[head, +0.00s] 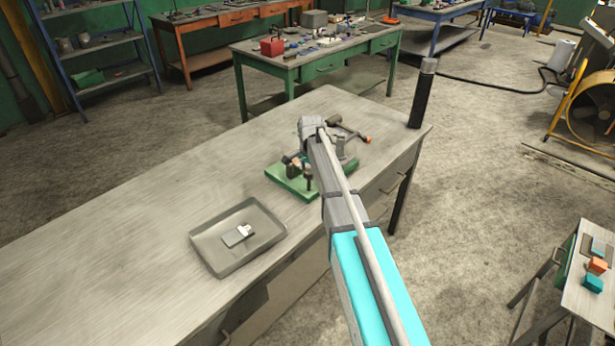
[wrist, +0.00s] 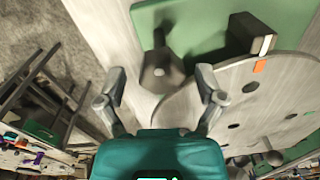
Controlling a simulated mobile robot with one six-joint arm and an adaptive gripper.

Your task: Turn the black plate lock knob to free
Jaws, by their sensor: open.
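A green base plate (head: 292,187) lies on the long grey bench and carries a small fixture, partly hidden behind my arm. The wrist view shows the green base (wrist: 190,25) and a grey round plate with holes (wrist: 275,95). A dark knob on a stem (wrist: 160,75) appears between the open fingers of my gripper (wrist: 161,78), with a gap on both sides. I cannot tell its depth or whether it is the plate lock knob. A black block with a pale face (wrist: 262,44) sits above an orange mark (wrist: 260,66) at the plate's edge.
A grey tray (head: 212,252) with a small pale item (head: 238,234) stands on the bench (head: 120,245) left of the fixture. A black post (head: 421,95) stands at the far right corner. The bench's left part is clear.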

